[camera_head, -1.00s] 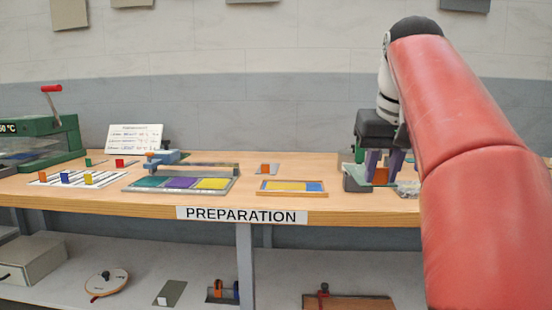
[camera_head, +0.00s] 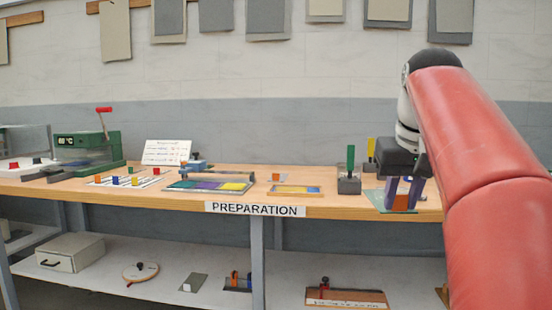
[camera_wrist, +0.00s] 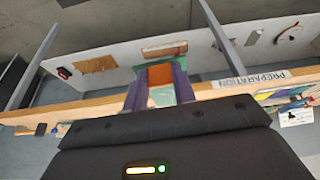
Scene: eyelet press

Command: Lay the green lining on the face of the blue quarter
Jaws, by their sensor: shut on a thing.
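My gripper (camera_head: 403,196) is at the right of the bench, its purple fingers pointing down. It is shut on an orange tab (camera_head: 401,203). A thin green sheet, which looks like the green lining (camera_head: 378,197), shows under and beside the tab. In the wrist view the orange tab (camera_wrist: 161,84) sits between the fingers, with the green lining (camera_wrist: 187,91) around it. A wooden-framed tray (camera_head: 294,194) holds a yellow piece and a small blue piece (camera_head: 313,190). I cannot tell whether this blue piece is the blue quarter.
A grey-based stand with a green upright (camera_head: 350,162) is just left of my gripper, with a yellow upright (camera_head: 371,148) behind. A panel tray (camera_head: 175,187), a white card with coloured blocks (camera_head: 98,182) and a green press (camera_head: 88,150) stand further left. Some bench between is bare.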

